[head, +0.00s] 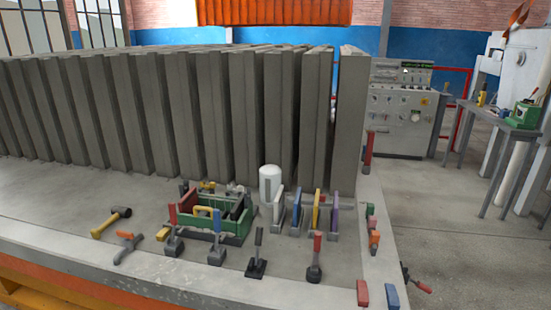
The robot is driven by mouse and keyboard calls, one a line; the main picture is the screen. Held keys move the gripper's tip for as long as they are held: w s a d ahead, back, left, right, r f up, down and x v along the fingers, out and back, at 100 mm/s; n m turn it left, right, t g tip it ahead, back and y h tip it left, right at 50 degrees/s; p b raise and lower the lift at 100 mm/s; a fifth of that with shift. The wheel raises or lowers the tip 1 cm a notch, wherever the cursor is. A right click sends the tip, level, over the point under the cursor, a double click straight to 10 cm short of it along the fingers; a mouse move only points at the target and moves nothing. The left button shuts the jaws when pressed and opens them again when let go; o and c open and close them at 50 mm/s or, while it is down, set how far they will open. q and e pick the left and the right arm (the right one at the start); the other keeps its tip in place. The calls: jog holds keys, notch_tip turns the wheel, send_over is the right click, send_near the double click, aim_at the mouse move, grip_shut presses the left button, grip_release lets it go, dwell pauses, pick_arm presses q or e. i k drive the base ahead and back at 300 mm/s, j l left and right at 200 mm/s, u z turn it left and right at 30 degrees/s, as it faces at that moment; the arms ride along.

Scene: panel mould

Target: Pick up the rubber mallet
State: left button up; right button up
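The rubber mallet (108,223) lies on the grey concrete surface (60,209) at the left of the group of tools. It has a yellow handle and a black head. The handle points toward the lower left and the head toward the upper right. Nothing covers it. Neither of my grippers shows in the head view.
An orange-and-grey hand tool (129,246) lies just right of the mallet. Tall grey panels (180,112) line the back. The surface left of the mallet is clear.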

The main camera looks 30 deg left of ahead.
aim_at(117, 211)
jog(key=u, duration=1.95)
